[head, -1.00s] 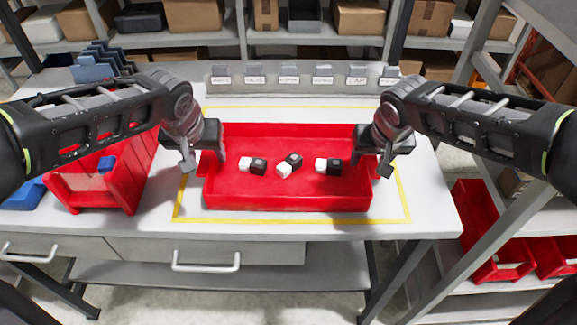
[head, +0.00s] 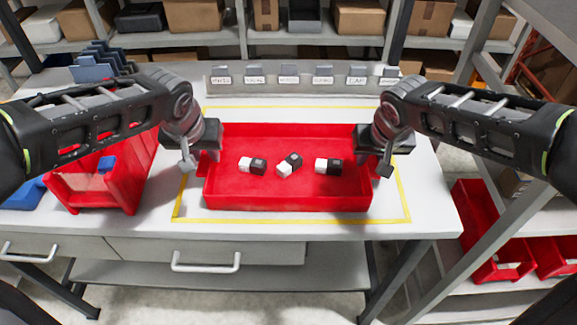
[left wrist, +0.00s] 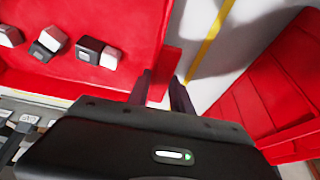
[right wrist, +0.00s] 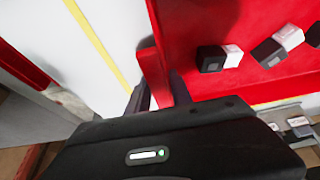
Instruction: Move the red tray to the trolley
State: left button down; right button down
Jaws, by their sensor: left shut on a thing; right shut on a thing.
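The red tray (head: 288,188) sits on the white table inside a yellow taped outline. It holds 3 small black-and-white blocks (head: 252,166). My left gripper (head: 194,166) is at the tray's left end; the left wrist view shows its fingers (left wrist: 162,90) closed around the red handle tab (left wrist: 165,72). My right gripper (head: 378,168) is at the tray's right end; the right wrist view shows its fingers (right wrist: 155,95) around the other red tab (right wrist: 153,78). The tray looks level. I cannot tell whether its base touches the table. No trolley is recognisable in view.
A red bin (head: 95,190) stands on the table left of the tray. A grey row of labelled dispensers (head: 300,78) runs along the back. A rack with red bins (head: 485,230) stands at the right. Bare table lies in front of the dispensers.

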pick_arm(q)
jog(key=shift+r, duration=0.2)
pick_arm(e)
jog(key=shift+r, duration=0.2)
